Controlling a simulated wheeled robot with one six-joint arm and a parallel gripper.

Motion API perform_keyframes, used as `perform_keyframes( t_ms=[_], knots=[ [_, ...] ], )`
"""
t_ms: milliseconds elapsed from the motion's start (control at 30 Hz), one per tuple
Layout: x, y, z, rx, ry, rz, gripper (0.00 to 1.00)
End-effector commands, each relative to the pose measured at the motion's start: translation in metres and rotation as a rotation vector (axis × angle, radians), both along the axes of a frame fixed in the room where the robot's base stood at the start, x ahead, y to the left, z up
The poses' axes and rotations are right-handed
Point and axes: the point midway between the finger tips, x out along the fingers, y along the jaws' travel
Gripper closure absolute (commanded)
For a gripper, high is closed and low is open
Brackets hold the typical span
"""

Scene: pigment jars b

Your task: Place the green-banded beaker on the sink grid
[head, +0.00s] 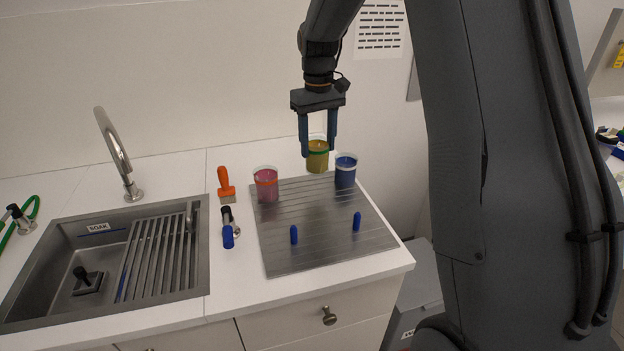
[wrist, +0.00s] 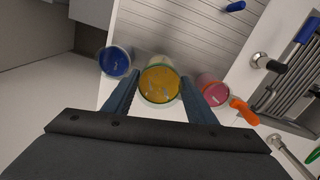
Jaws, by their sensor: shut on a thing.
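The green-banded beaker (head: 317,160) holds yellow liquid and stands upright at the back of the ribbed metal drainboard; I cannot tell whether its base touches anything. My gripper (head: 319,152) reaches down from above and is shut on it, one finger on each side. In the wrist view the beaker (wrist: 160,84) shows from above between the fingertips (wrist: 160,98). The sink grid (head: 153,257) is a set of metal bars over the right part of the sink at left; it also shows in the wrist view (wrist: 283,92).
A pink beaker with an orange band (head: 266,185) and a blue beaker (head: 345,172) stand close on either side. The drainboard (head: 320,257) carries two blue pegs.

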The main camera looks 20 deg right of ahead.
Motion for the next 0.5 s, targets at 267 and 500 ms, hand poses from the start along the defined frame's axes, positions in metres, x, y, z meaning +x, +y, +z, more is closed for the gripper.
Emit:
perform_keyframes(
  t_ms=[267,500],
  knots=[
    [0.0,0.0,-0.036,0.0,0.001,0.0,0.73],
    [-0.002,0.0,-0.06,0.0,0.004,0.0,0.73]
  ],
)
